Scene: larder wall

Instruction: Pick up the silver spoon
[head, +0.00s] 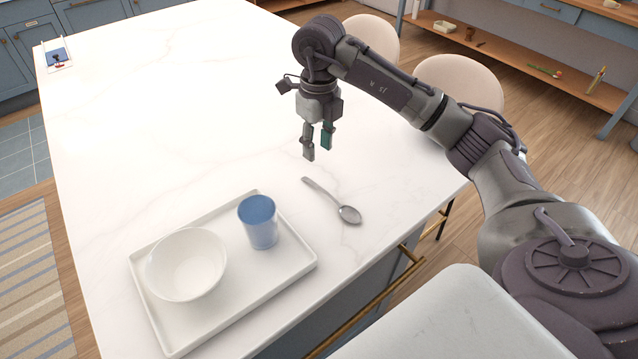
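The silver spoon (333,201) lies on the white marble-like counter, to the right of the tray. Its bowl end points toward the lower right and its handle end toward the upper left. My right gripper (317,153) hangs pointing down above the counter, just beyond the spoon's handle end. Its two fingers are apart with a gap between them, and it holds nothing. It does not appear to touch the spoon. My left gripper is not in view.
A white tray (302,263) holds a white bowl (187,264) and a blue cup (259,222), left of the spoon. The counter (190,110) is clear behind. Two pale stools (458,80) (372,36) stand at its right edge.

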